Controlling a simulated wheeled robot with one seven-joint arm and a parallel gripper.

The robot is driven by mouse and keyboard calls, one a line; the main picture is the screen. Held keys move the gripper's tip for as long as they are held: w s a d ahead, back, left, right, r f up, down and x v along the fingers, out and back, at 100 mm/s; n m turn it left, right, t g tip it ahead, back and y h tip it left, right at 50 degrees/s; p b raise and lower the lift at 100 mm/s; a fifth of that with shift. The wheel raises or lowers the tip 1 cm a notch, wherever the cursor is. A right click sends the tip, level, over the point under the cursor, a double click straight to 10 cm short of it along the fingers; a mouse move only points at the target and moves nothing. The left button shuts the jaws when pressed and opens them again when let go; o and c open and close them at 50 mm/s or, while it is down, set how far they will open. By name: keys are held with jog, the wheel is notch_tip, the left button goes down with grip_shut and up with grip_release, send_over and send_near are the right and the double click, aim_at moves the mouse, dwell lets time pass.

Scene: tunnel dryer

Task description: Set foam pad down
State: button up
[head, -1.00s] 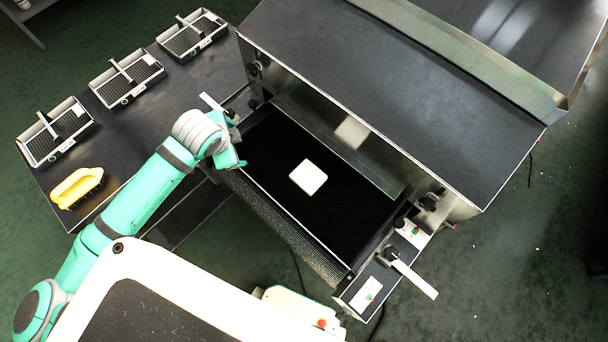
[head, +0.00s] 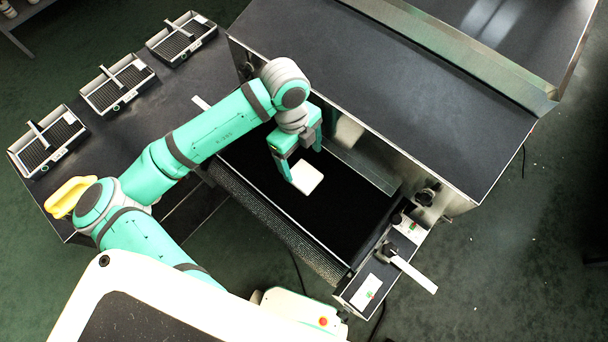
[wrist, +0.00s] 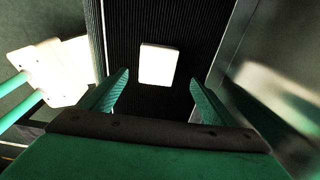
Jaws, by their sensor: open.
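The foam pad (head: 306,178) is a small cream-white square lying on the black ribbed belt (head: 335,228) of the dryer's infeed. In the wrist view the pad (wrist: 158,65) lies flat on the belt (wrist: 185,20), ahead of the fingertips and between their lines. My gripper (head: 304,163) is open and empty, above the belt and close to the pad's upper edge in the head view. In the wrist view both green fingers of my gripper (wrist: 158,85) stand wide apart, with no contact with the pad visible.
The dark dryer housing (head: 400,75) rises beside the belt. Several grey trays (head: 118,84) stand on the dark table at left, near a yellow object (head: 70,196). A control panel (head: 380,272) with a white lever sits at the belt's lower right end. The belt around the pad is clear.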

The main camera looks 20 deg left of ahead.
aim_at(304, 175)
jog(key=shift+s+d+f, duration=0.15)
jog(key=shift+f, duration=1.05)
jog(key=shift+s+d+f, duration=0.1)
jog(key=shift+f, duration=1.05)
jog(key=shift+s+d+f, duration=0.15)
jog(key=shift+f, duration=1.05)
jog(key=shift+f, duration=0.1)
jog(key=shift+c, duration=0.2)
jog(key=c, duration=1.2)
jog(key=shift+o, duration=0.2)
